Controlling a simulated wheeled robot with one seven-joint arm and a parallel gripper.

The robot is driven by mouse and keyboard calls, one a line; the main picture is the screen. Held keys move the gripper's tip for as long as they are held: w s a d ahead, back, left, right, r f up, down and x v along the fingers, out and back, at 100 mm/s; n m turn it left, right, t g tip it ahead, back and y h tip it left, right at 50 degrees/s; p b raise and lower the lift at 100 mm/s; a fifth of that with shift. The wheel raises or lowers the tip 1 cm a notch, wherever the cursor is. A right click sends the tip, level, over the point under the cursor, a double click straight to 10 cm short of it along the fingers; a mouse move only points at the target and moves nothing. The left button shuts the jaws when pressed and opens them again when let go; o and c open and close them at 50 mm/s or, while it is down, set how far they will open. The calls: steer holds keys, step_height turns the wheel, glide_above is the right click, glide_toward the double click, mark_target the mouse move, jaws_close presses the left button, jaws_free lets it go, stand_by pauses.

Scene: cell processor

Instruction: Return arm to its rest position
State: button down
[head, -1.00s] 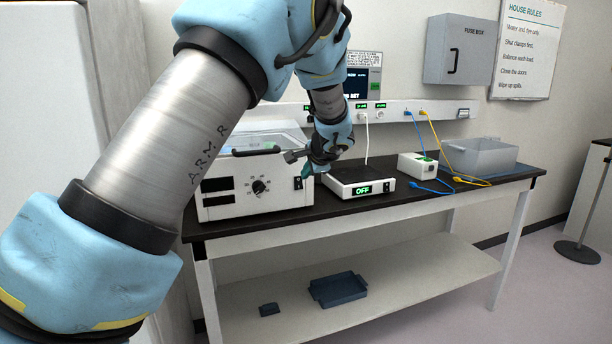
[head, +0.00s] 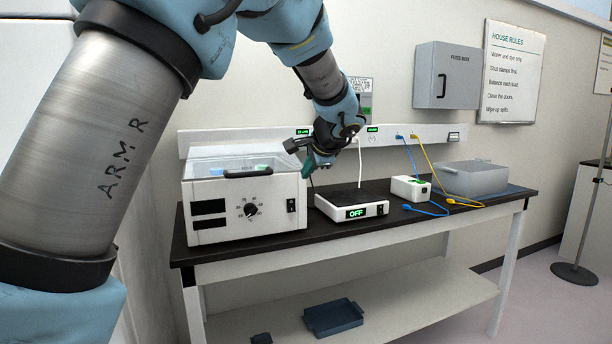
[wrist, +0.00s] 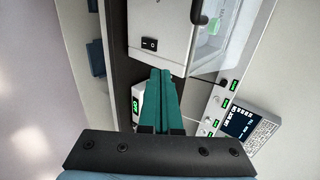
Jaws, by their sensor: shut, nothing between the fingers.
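My arm reaches from the left foreground up and over toward the bench in the head view. My gripper (head: 308,168) hangs in the air near the right end of the white lidded machine (head: 246,205), above and left of the flat white unit with the green OFF display (head: 352,203). In the wrist view its two teal fingers (wrist: 161,72) lie together, shut and empty. The machine's black rocker switch (wrist: 149,43) shows just beyond the fingertips there. Whether the fingers touch anything is not clear from the head view, but they appear apart from the machine.
The black-topped bench (head: 420,233) also bears a small white box (head: 410,187) with blue and yellow cables, and a grey bin (head: 470,178). A blue tray (head: 333,318) lies on the lower shelf. A fuse box (head: 447,75) hangs on the wall behind. A stand (head: 577,270) is at far right.

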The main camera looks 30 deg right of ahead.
stand_by(0.3)
steer(key=w+a+f+n+g+y, duration=0.15)
steer(key=a+f+n, duration=0.3)
steer(key=a, duration=0.75)
steer(key=a+f+n+g+y, duration=0.1)
steer(key=a+f+n+g, duration=0.3)
steer(key=a, duration=0.8)
steer(key=s+a+f+n+g, duration=0.1)
steer(key=s+a+f+n, duration=0.3)
steer(key=s+a, duration=0.4)
steer(key=s+a+f+n+g+h, duration=0.1)
steer(key=s+a+f+n+g, duration=0.1)
steer(key=s+a+f+n, duration=0.3)
steer(key=s+a, duration=0.3)
steer(key=a, duration=0.4)
steer(key=shift+f+n, duration=0.3)
steer(key=shift+n, duration=0.05)
steer(key=c, duration=1.6)
jaws_free()
steer(key=shift+a+h, duration=0.1)
steer(key=shift+h, duration=0.15)
